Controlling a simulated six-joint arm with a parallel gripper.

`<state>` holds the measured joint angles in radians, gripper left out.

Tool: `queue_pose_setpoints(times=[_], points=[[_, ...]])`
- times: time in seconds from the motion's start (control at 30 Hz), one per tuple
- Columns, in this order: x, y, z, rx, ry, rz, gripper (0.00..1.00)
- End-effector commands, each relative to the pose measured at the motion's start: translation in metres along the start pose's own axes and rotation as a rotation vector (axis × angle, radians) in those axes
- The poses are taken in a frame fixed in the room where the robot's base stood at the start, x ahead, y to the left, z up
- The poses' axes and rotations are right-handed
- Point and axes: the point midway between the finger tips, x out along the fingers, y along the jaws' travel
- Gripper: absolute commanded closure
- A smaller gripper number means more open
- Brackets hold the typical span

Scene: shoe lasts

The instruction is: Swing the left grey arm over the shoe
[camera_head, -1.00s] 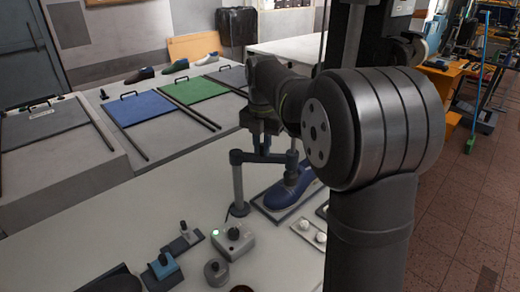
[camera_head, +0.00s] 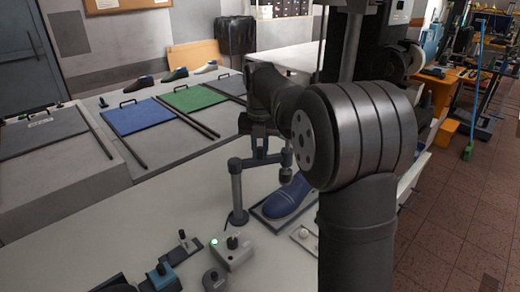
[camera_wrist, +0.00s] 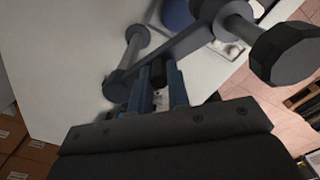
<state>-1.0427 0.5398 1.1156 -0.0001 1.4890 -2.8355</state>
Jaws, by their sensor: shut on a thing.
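The left grey arm (camera_head: 264,159) reaches from the top of a grey post (camera_head: 237,192) towards the right, with a round pad (camera_head: 286,160) hanging at its free end. The blue shoe (camera_head: 288,199) lies on a flat tray to the right of the post. The pad shows just above the shoe's far end in the picture; whether it is straight over the shoe I cannot tell. My gripper (camera_head: 261,152) points down and is shut on the grey arm.
A grey box (camera_head: 232,251) with a green light stands in front of the post. White knobs on a plate (camera_head: 304,238) lie right of it. A blue device (camera_head: 161,274) is at the front left. My upper arm hides the space right of the shoe. White tabletop is free at left.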

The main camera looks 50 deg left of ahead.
Motion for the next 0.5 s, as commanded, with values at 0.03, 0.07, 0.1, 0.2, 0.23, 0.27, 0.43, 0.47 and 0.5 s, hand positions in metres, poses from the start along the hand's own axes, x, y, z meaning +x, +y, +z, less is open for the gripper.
queue_pose_setpoints(times=[0.03, 0.07, 0.1, 0.2, 0.23, 0.27, 0.43, 0.47, 0.5], points=[[-0.0017, 0.0005, 0.0013, -0.001, -0.007, 0.002, 1.0], [-0.0018, 0.0005, 0.0013, -0.001, -0.007, 0.002, 1.0], [-0.0018, 0.0005, 0.0014, -0.001, -0.007, 0.002, 1.0], [-0.0019, 0.0006, 0.0015, 0.0, -0.008, 0.002, 0.74], [-0.0018, 0.0006, 0.0014, 0.0, -0.007, 0.002, 0.68], [-0.0016, 0.0006, 0.0014, 0.0, -0.007, 0.002, 0.62], [-0.001, 0.0005, 0.0009, 0.0, -0.005, 0.002, 0.62], [-0.0009, 0.0004, 0.0009, 0.001, -0.004, 0.001, 0.62], [-0.0009, 0.0004, 0.0008, 0.001, -0.004, 0.001, 0.62]])
